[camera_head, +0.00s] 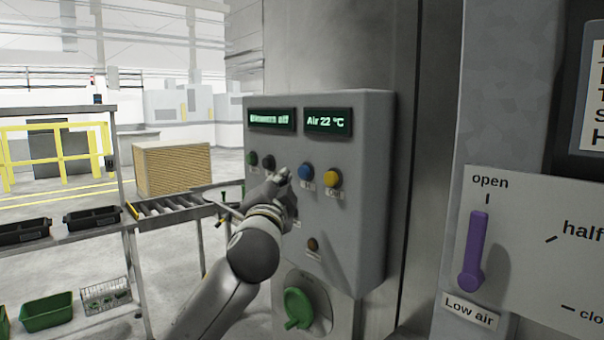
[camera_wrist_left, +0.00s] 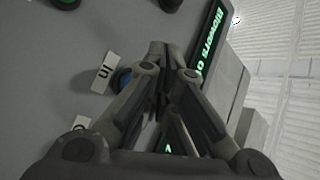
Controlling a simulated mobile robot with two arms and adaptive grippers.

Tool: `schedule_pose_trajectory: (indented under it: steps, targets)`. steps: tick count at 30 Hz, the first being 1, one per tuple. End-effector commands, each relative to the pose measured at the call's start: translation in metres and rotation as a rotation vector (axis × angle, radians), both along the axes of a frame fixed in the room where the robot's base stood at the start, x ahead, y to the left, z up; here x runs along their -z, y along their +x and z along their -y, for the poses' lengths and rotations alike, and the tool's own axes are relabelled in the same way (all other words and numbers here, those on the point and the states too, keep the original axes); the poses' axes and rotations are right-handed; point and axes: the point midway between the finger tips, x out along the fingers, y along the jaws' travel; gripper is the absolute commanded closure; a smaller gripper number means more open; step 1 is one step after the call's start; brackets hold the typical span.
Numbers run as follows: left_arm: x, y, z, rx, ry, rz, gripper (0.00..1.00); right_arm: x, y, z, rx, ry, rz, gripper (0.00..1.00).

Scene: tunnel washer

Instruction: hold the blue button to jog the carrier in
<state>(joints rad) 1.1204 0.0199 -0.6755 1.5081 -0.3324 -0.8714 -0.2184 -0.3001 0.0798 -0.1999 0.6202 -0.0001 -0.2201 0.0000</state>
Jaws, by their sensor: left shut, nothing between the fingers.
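The blue button (camera_head: 306,172) sits on the front of the grey control box (camera_head: 345,235), left of a yellow button (camera_head: 332,178). My left gripper (camera_head: 286,174) is shut and empty, its tips just left of the blue button in the head view. In the left wrist view the closed fingers (camera_wrist_left: 166,48) run past the blue button (camera_wrist_left: 123,78), which shows beside them, partly hidden, by a label reading "In" (camera_wrist_left: 108,72). I cannot tell whether the tips touch the panel. My right gripper is not in view.
Green (camera_head: 252,158) and black (camera_head: 268,162) buttons are left of my gripper. A small brownish knob (camera_head: 313,244) and a green rotary handle (camera_head: 297,308) are below. A purple lever (camera_head: 473,250) is at right. Shelving with a roller conveyor (camera_head: 175,207) stands at left.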

Motion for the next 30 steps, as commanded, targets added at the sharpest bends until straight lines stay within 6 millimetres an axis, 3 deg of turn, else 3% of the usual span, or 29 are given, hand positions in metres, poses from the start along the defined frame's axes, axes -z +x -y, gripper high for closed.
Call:
schedule_pose_trajectory:
  steps: [9,23,26,29,30]
  targets:
    - [0.0,-0.018,-0.025,0.0,0.001,0.0,1.0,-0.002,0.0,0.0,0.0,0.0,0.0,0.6]
    - [0.007,-0.018,-0.029,-0.001,-0.001,-0.012,1.0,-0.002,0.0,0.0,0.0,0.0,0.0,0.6]
    - [0.037,-0.006,-0.034,-0.005,-0.013,-0.06,1.0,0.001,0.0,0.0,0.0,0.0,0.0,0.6]
    - [0.094,0.013,-0.043,-0.01,-0.036,-0.149,1.0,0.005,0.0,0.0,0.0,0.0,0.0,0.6]
    - [0.123,0.02,-0.048,-0.014,-0.05,-0.192,1.0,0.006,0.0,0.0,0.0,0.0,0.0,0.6]
